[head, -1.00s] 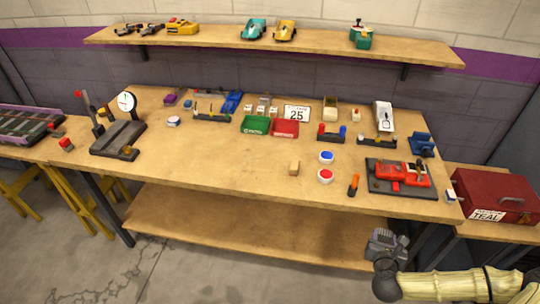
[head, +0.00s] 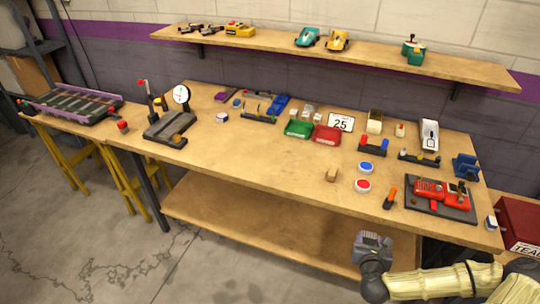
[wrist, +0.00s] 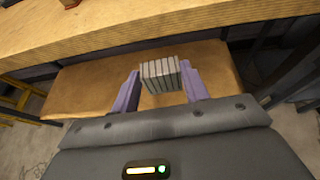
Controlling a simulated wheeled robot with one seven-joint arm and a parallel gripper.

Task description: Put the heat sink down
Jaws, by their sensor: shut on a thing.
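The heat sink (wrist: 161,75) is a small grey finned block, seen in the wrist view between the two purple fingers of my gripper (wrist: 160,88). My gripper is shut on it and holds it in the air in front of the workbench's front edge. In the head view my gripper (head: 374,240) is at the lower right, in front of the lower shelf; the heat sink is hard to make out there. The workbench top (head: 260,165) lies above and behind my gripper.
Near the bench's front right are a wooden block (head: 331,174), a blue button (head: 365,167), a red button (head: 363,185), an orange-handled tool (head: 390,198) and a red device on a dark plate (head: 440,199). The bench's front middle is clear. The lower shelf (head: 260,213) is bare.

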